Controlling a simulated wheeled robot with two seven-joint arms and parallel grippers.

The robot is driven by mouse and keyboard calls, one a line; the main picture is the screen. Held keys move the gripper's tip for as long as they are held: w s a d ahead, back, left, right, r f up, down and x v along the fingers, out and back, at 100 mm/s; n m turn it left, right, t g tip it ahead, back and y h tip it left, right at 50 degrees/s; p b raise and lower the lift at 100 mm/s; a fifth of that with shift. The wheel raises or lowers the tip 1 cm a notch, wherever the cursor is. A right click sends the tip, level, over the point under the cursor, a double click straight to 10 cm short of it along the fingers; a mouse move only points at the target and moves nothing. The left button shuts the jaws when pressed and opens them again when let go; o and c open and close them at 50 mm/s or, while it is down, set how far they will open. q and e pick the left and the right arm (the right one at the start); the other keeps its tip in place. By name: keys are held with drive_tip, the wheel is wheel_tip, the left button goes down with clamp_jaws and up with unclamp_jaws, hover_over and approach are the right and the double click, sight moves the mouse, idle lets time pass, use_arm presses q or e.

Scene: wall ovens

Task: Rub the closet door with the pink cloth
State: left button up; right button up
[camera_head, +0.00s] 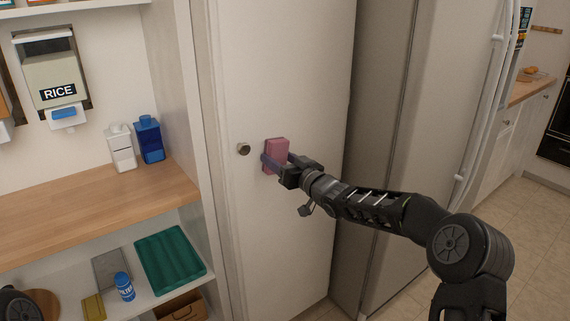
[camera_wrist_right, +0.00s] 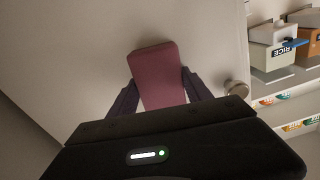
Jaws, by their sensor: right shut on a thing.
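The closet door (camera_head: 285,75) is a tall white panel in the middle of the head view, with a round knob (camera_head: 243,149) near its left edge. My right gripper (camera_head: 275,162) is shut on the pink cloth (camera_head: 278,150), a block-like pink piece, and holds it at the door just right of the knob. The right wrist view shows the cloth (camera_wrist_right: 157,75) between the two fingers, with the door (camera_wrist_right: 80,50) behind it. I cannot tell whether the cloth touches the door. My left gripper does not show in the head view.
Left of the door is a wooden counter (camera_head: 90,208) with a white bottle (camera_head: 121,150) and a blue bottle (camera_head: 150,140). A lower shelf holds a green tray (camera_head: 170,260) and a blue can (camera_head: 124,287). A fridge (camera_head: 440,120) stands right of the door.

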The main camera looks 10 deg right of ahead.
drive_tip(key=shift+a+r, duration=0.1)
drive_tip(key=shift+a, duration=0.2)
drive_tip(key=shift+s, duration=0.1)
drive_tip(key=shift+s+d, duration=0.15)
drive_tip(key=shift+s, duration=0.25)
drive_tip(key=b+v, duration=0.1)
drive_tip(key=v, duration=0.2)
drive_tip(key=shift+s+d, duration=0.2)
drive_tip(key=shift+s, duration=0.1)
drive_tip(key=shift+s+d, duration=0.25)
drive_tip(key=shift+s, duration=0.35)
drive_tip(key=shift+s, duration=0.1)
drive_tip(key=v, duration=0.2)
drive_tip(key=shift+s+d, duration=0.15)
drive_tip(key=shift+s, duration=0.25)
